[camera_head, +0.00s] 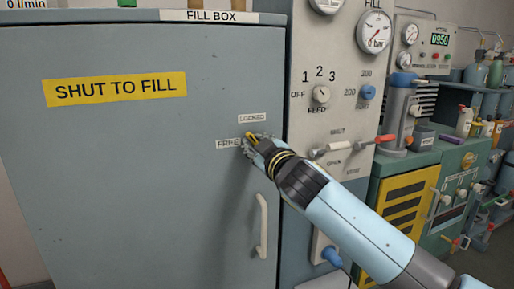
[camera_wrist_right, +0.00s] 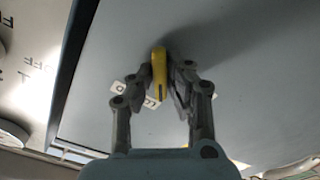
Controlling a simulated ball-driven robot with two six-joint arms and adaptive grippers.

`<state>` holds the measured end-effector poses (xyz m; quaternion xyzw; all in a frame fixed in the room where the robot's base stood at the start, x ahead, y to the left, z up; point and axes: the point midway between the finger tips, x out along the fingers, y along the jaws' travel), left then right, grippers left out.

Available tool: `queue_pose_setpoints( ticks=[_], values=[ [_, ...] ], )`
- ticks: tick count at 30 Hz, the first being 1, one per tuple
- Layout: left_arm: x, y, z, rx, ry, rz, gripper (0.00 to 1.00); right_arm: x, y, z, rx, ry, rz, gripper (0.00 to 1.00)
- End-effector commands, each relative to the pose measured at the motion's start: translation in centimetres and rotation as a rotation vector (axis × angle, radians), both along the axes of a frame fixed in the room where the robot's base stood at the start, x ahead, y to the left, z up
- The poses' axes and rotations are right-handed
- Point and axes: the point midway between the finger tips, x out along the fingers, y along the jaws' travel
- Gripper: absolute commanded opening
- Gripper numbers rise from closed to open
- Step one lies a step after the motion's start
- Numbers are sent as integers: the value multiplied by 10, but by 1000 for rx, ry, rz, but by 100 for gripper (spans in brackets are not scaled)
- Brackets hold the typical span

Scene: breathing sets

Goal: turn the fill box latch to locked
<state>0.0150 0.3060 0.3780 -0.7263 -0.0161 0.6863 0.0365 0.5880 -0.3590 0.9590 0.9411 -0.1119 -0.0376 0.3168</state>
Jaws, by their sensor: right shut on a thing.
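The fill box (camera_head: 150,180) has a grey door that looks shut, with a yellow "SHUT TO FILL" label (camera_head: 115,89). Its small yellow latch (camera_head: 250,135) is near the door's right edge, mostly hidden by my right gripper (camera_head: 253,141). The "LOCKED" label (camera_head: 252,118) is above the latch and the "FREE" label (camera_head: 228,143) is to its left. In the right wrist view, the gripper (camera_wrist_right: 160,88) is shut on the yellow latch (camera_wrist_right: 159,70), with a finger on each side. I cannot tell clearly which label the latch points to. My left gripper is out of view.
A pale door handle (camera_head: 262,226) is below the latch. Cabinets and shelves of bottles stand further right.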

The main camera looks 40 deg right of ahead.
Motion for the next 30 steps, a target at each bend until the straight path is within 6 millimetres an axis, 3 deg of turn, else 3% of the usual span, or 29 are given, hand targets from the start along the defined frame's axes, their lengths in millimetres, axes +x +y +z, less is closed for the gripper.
queue_pose_setpoints(
  ticks=[18,30],
  values=[
    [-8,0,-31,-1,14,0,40,0,0,-2,461,-110,0,0],
    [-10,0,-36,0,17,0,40,0,0,-1,590,-141,-1,0]
  ],
)
